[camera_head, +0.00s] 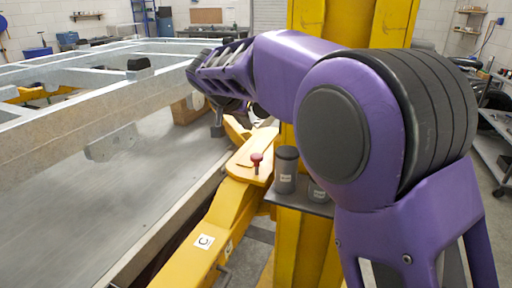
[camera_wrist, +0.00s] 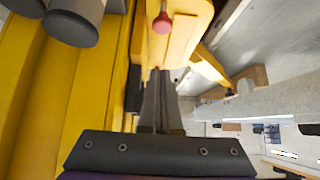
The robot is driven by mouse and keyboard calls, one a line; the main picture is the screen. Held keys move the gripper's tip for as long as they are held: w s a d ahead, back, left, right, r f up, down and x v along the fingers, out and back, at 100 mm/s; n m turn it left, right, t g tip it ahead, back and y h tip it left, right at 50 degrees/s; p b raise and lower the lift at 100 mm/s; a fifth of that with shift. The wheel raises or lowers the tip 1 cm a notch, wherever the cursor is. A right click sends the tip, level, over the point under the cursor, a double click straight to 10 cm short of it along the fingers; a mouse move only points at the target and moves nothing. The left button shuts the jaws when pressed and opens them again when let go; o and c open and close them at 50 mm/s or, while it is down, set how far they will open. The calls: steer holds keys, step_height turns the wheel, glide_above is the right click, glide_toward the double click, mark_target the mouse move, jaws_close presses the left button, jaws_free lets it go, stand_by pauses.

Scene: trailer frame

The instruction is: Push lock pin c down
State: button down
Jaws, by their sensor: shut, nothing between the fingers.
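The lock pin (camera_head: 256,160) has a red knob and stands upright, its knob raised on a short stem, on the flat top of a yellow arm (camera_head: 221,211). A white tag with the letter C (camera_head: 204,241) is on this arm. The pin also shows in the wrist view (camera_wrist: 162,22), near the top edge. My gripper (camera_head: 217,132) is behind and left of the pin in the head view, apart from it. In the wrist view my gripper's dark fingers (camera_wrist: 160,74) are together and empty, pointing toward the yellow plate below the pin.
Two dark grey cylinders (camera_head: 286,170) stand on a small shelf (camera_head: 304,205) right of the pin, by a yellow column (camera_head: 303,244). The grey trailer frame (camera_head: 95,113) fills the left side. A wooden block (camera_head: 187,109) sits beyond my gripper.

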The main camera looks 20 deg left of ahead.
glide_above(255, 158)
step_height(255, 158, down, 7)
steer(key=shift+w+d+f, duration=0.1)
steer(key=shift+w+f, duration=0.05)
step_height(255, 158, down, 3)
steer(key=shift+r, duration=0.2)
steer(key=shift+f, duration=0.75)
step_height(255, 158, down, 4)
steer(key=b, duration=0.4)
steer(key=shift+r, duration=0.25)
